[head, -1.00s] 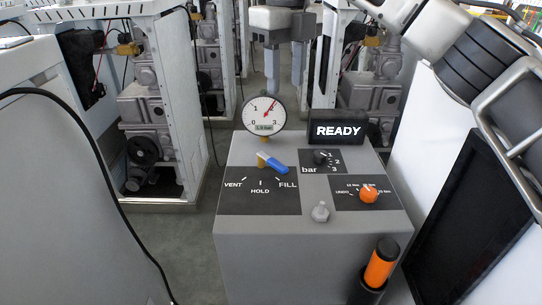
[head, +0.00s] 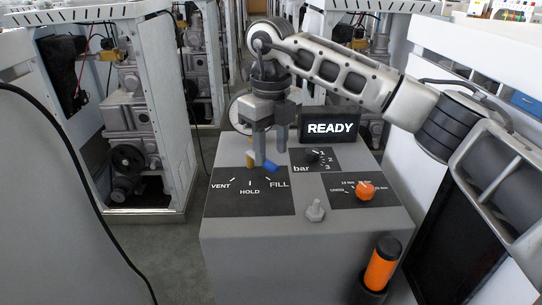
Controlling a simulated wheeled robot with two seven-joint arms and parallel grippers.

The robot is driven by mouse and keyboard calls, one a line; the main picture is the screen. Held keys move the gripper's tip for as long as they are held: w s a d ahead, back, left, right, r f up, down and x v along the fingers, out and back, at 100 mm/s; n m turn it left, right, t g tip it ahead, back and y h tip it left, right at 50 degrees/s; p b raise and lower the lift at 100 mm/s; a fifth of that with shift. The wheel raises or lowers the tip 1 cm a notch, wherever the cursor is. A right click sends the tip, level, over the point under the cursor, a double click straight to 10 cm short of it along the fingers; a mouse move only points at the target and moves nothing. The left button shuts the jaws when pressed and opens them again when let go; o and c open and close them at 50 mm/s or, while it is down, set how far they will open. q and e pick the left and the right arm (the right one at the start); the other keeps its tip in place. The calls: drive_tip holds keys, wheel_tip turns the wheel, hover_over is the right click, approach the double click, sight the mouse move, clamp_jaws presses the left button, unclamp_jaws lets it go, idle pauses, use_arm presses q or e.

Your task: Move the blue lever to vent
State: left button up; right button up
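The blue lever (head: 271,167) sits on the grey console's black plate marked VENT, HOLD and FILL (head: 250,190). Its blue end points down and right toward FILL, and its yellow-brown pivot (head: 250,160) is at the upper left. My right gripper (head: 270,157) points down over the lever with its two fingers apart. One finger comes down in front of the lever's middle and hides part of it; the other is farther back to the right. I cannot tell whether either finger touches the lever. My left gripper is out of view.
The READY display (head: 331,127) stands just right of my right gripper. The round gauge (head: 240,112) is behind it, partly hidden. A bar knob (head: 312,156), an orange knob (head: 365,188), a grey knob (head: 315,210) and an orange-black cylinder (head: 381,265) are to the right.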

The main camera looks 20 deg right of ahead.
drive_tip(key=shift+f, duration=1.25)
